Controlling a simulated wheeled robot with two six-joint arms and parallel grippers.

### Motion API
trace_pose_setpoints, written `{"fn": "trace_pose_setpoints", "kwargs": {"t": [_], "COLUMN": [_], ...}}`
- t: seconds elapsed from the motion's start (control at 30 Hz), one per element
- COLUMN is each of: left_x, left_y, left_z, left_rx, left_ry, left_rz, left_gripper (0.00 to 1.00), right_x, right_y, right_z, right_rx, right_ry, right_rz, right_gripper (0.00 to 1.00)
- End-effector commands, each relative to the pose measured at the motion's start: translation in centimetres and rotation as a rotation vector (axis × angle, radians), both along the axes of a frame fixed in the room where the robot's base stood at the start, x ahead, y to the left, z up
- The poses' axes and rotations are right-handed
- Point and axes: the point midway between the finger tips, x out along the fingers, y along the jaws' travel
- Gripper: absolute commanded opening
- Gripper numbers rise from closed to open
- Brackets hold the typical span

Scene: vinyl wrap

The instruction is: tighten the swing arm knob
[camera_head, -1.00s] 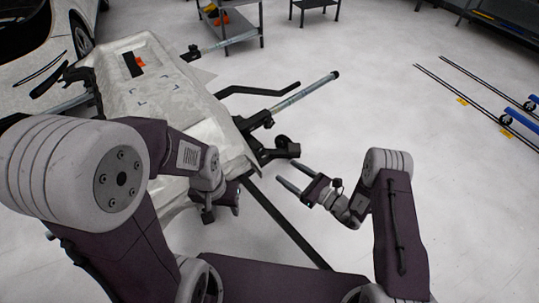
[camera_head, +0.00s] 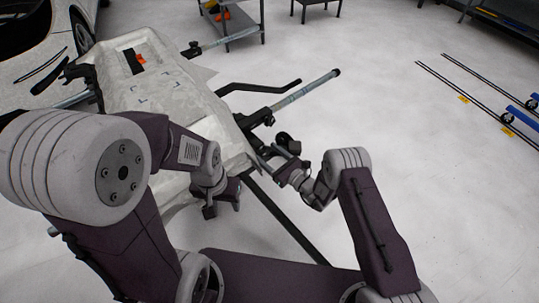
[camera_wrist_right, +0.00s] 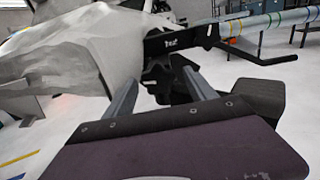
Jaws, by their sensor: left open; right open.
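The swing arm (camera_head: 258,117) is a black bracket at the end of the wrapped panel, with a grey tube reaching right. Dark knob-like parts (camera_head: 288,143) sit at its lower end; I cannot tell for certain which is the knob. My right gripper (camera_head: 268,158) is open at this lower end. In the right wrist view its two fingers (camera_wrist_right: 158,88) are spread, with a dark part (camera_wrist_right: 160,82) of the bracket between and just beyond them; contact is unclear. A dark block (camera_wrist_right: 262,96) stands right of the right finger. My left gripper (camera_head: 229,192) is open below the panel, partly hidden by its arm.
The pale wrapped panel (camera_head: 165,85) lies across the left, beside a white car (camera_head: 45,65). A bent black handle (camera_head: 258,88) juts right from the bracket. A black bar (camera_head: 287,222) slopes down below. A grey cart (camera_head: 232,22) stands behind.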

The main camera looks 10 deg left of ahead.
Motion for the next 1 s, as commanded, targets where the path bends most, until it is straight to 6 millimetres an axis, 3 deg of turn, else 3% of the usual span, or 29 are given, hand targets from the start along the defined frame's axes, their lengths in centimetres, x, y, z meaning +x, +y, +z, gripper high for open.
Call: {"fn": "trace_pose_setpoints", "kwargs": {"t": [0.27,0.4,0.5,0.63,1.0], "left_x": [0.00,0.01,0.01,0.01,0.01], "left_y": [0.00,0.00,0.00,0.00,0.01], "left_z": [-0.03,-0.03,-0.03,-0.12,-0.39], "left_rx": [0.000,0.000,0.000,0.000,0.000], "left_ry": [0.000,0.000,0.000,0.000,0.000], "left_rz": [0.000,0.000,0.000,0.000,0.000], "left_gripper": [0.49,0.49,0.49,0.49,0.49], "right_x": [0.19,0.19,0.20,0.21,0.17], "right_y": [0.24,0.22,0.20,0.18,0.21], "right_z": [0.07,0.06,0.06,0.01,0.06], "right_rx": [0.000,0.000,0.000,0.032,0.311], "right_ry": [0.000,0.000,0.000,0.038,0.370], "right_rz": [0.000,0.000,-0.001,-0.002,-0.003], "right_gripper": [0.65,0.26,0.04,0.04,0.04]}}
